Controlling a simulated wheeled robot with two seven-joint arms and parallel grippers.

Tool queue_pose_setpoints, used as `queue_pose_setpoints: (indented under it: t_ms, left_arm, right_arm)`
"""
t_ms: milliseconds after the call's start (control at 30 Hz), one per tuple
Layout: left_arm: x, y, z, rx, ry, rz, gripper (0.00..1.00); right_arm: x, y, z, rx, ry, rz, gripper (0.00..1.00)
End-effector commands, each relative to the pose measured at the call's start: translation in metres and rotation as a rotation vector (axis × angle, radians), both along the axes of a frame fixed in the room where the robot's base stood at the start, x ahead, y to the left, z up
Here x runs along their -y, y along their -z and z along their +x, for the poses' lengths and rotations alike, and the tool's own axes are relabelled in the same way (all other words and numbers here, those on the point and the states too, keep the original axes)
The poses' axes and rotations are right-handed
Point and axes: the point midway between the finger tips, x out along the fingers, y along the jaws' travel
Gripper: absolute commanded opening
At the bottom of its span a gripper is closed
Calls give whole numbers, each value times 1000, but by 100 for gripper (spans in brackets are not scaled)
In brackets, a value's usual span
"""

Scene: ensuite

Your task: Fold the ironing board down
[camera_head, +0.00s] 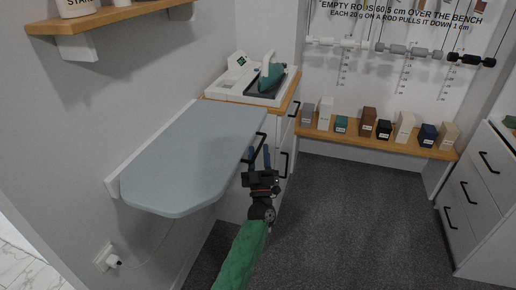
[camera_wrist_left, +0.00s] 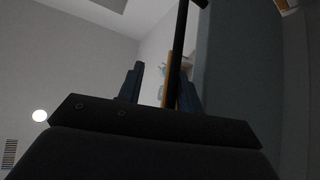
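The ironing board (camera_head: 190,155) is a long grey-blue panel with a rounded near end. It stands out from the left wall, roughly level, along a white wall strip (camera_head: 113,187). A black bar handle (camera_head: 264,136) is on its right edge. My left gripper (camera_head: 259,157) is at this handle with its blue fingers apart. In the left wrist view the black bar (camera_wrist_left: 179,40) shows between the two fingers (camera_wrist_left: 160,88), nearer the right one. I cannot tell whether the fingers touch it. The board's side (camera_wrist_left: 235,80) fills the right of that view. My right gripper is not in view.
A wooden counter with a white tray and a teal iron (camera_head: 271,75) stands behind the board. Drawers with black handles (camera_head: 283,164) are below it. A wooden shelf (camera_head: 375,140) carries several small boxes. A drawer cabinet (camera_head: 480,200) stands right. Dark carpet (camera_head: 350,220) is clear.

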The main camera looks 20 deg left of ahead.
Motion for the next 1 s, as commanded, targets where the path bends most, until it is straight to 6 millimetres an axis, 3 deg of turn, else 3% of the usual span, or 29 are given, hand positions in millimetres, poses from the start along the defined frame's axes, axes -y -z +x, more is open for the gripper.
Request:
queue_pose_setpoints:
  t_ms: [367,1000]
  left_arm:
    - [5,3,-3,-2,6,1,20]
    - [9,28,-28,-3,6,0,20]
  right_arm:
    - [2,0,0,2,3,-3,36]
    - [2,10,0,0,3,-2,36]
